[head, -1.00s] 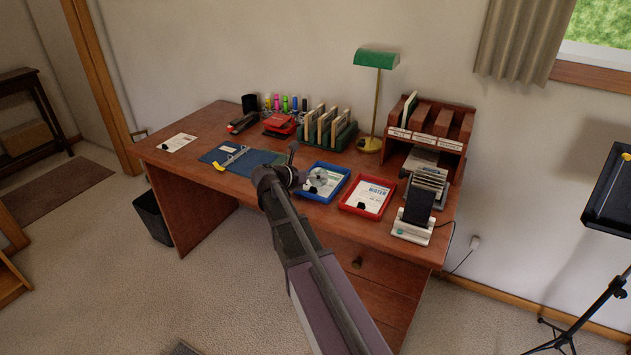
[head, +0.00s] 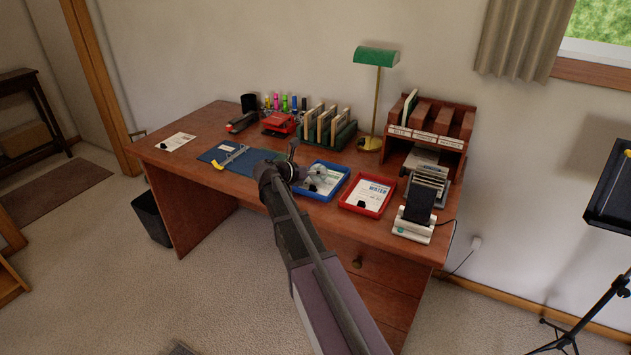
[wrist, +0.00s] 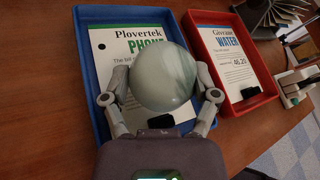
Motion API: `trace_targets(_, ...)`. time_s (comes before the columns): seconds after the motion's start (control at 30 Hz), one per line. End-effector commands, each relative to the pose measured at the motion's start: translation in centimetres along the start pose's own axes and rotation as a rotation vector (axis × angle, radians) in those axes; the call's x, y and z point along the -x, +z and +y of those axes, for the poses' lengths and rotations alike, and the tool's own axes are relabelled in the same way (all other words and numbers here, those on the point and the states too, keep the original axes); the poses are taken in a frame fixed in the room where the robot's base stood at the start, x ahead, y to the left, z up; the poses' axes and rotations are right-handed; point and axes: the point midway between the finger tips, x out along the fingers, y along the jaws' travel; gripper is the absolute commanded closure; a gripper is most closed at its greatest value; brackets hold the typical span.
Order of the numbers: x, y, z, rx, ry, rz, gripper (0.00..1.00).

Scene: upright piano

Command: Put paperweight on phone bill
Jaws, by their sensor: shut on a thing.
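The paperweight (wrist: 163,75) is a pale grey-green ball with soft streaks. My gripper (wrist: 163,97) is shut on it, with a finger on each side. The phone bill (wrist: 108,48), a white sheet headed "Plovertek PHONE", lies in a blue tray (wrist: 88,90). The ball is in front of the bill in the wrist view and hides its middle and right part. I cannot tell whether the ball touches the paper. In the head view my gripper (head: 315,178) is over the blue tray (head: 346,180).
A red tray (head: 385,207) with a water bill (head: 367,194) stands to the right. A blue mat (head: 222,158) lies left. A lamp (head: 377,100) and wooden organizer (head: 432,125) stand behind.

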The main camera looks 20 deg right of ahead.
Motion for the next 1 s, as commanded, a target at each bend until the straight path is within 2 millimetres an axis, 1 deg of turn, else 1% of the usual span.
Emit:
trace_targets(0.03, -0.3, -0.7, 0.3, 0.000, 0.000, -0.001, 0.84)
trace_targets(0.23, -0.7, -1.8, 0.8, 0.000, 0.000, -0.001, 0.84)
trace_targets(0.63, -0.7, -1.8, 0.8, 0.001, 0.000, -0.001, 0.84)
trace_targets(0.8, -0.8, -2.1, 1.0, 0.001, 0.001, -0.001, 0.84)
trace_targets(0.83, -0.8, -2.1, 1.0, 0.000, 0.001, 0.000, 0.17)
trace_targets(0.9, -0.8, -2.1, 1.0, 0.000, 0.001, 0.000, 0.00)
trace_targets(1.0, -0.8, -2.1, 1.0, 0.000, 0.001, 0.000, 0.00)
